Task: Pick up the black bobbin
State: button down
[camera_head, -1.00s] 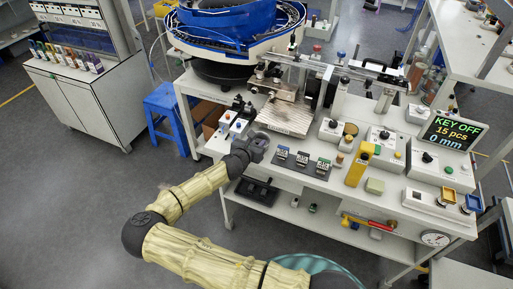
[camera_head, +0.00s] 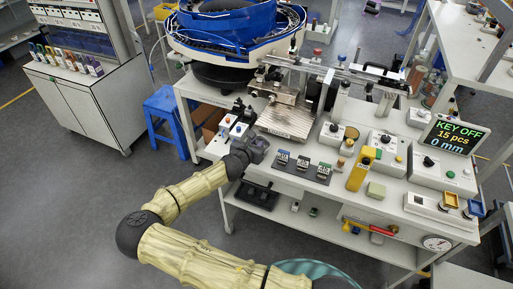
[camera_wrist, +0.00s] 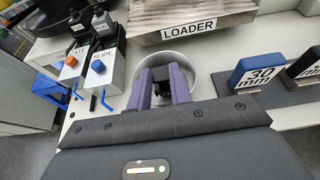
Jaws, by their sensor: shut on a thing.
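In the wrist view, my gripper (camera_wrist: 161,82) has its two purple fingers closed on a small dark thing, which I take to be the black bobbin (camera_wrist: 160,75). The fingers hide most of it. Just beyond and around the fingertips is the rim of a round pale bowl (camera_wrist: 196,60). I cannot tell whether the bobbin still touches the bowl. In the head view, my gripper (camera_head: 258,148) is at the front left of the bench, and the bobbin and bowl are hidden there.
The LOADER plate (camera_wrist: 188,29) lies just beyond the bowl. GATE and SLIDE switch boxes (camera_wrist: 100,65) stand to the left. The 30 mm block (camera_wrist: 258,69) is at right. A yellow block (camera_head: 360,169) stands farther right on the bench.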

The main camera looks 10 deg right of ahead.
notch_tip(320, 180, up, 8)
jog(key=shift+d, duration=0.1)
dwell(0.4)
